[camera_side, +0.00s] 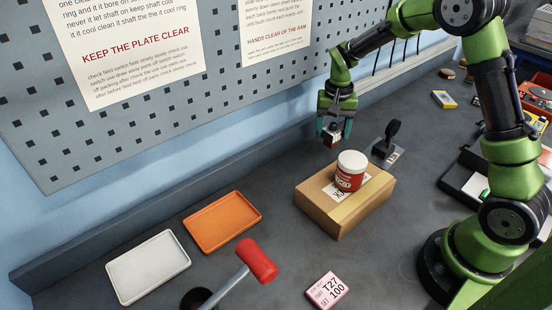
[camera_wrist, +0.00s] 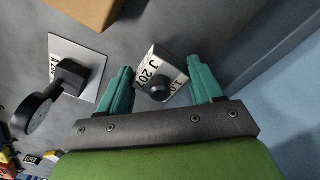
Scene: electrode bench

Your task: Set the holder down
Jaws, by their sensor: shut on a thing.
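My gripper (camera_side: 333,129) hangs above the bench at the back, left of the cardboard box's far corner. Its teal fingers, seen in the wrist view (camera_wrist: 160,82), are shut on the holder (camera_wrist: 165,65), a small block with a white printed label and a dark round knob. The holder's label reads partly as "J 207".
A box (camera_side: 366,205) with a red-and-white jar (camera_side: 349,172) stands close in front of my gripper. A black upright fixture (camera_side: 387,140) on a grey plate is just right.

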